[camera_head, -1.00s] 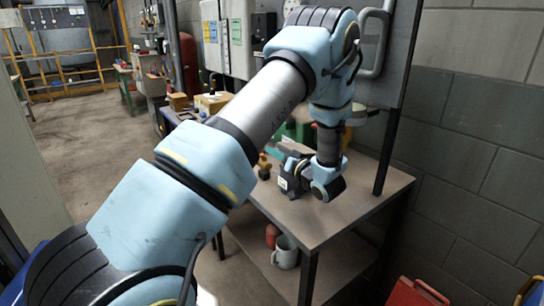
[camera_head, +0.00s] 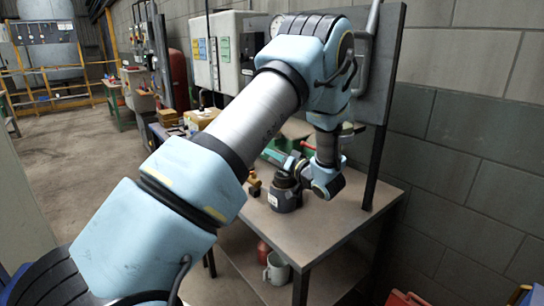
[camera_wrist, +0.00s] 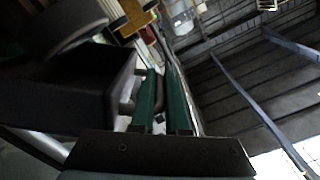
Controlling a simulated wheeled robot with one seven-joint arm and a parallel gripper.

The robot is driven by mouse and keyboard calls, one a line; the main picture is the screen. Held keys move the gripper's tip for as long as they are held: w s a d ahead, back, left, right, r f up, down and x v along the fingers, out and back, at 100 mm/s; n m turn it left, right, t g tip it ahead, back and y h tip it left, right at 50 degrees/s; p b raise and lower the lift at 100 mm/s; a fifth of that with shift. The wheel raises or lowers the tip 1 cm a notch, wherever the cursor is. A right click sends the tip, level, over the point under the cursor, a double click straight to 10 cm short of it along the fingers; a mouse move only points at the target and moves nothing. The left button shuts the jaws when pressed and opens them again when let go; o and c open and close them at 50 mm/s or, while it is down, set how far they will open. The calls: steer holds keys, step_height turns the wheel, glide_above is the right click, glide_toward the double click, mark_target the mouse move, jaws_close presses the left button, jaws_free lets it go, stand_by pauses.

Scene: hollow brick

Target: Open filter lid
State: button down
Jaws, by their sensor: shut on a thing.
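The filter (camera_head: 284,198) is a dark grey round pot with a white label, upright on the bench. Its dark upper part (camera_head: 284,181) is partly covered by my wrist, so I cannot tell how far the lid stands open. My gripper (camera_head: 274,157) reaches in from the right, over and behind the pot. In the wrist view its green fingers (camera_wrist: 163,90) are close together, beside a pale looped handle (camera_wrist: 128,95) on a dark body, which looks like the lid. A rounded grey rim (camera_wrist: 66,30) shows at upper left. The grip point itself is mostly hidden.
The bench top (camera_head: 325,228) is clear in front of the pot. A small yellow and dark fitting (camera_head: 254,184) stands left of it. A mug (camera_head: 277,268) is on the lower shelf. A grey panel post (camera_head: 376,165) and block wall (camera_head: 470,150) bound the right.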

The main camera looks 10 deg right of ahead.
steer(key=c, duration=1.2)
jaws_free()
steer(key=b+v, duration=0.3)
steer(key=v, duration=0.8)
steer(key=shift+b, duration=0.35)
steer(key=shift+w, duration=0.15)
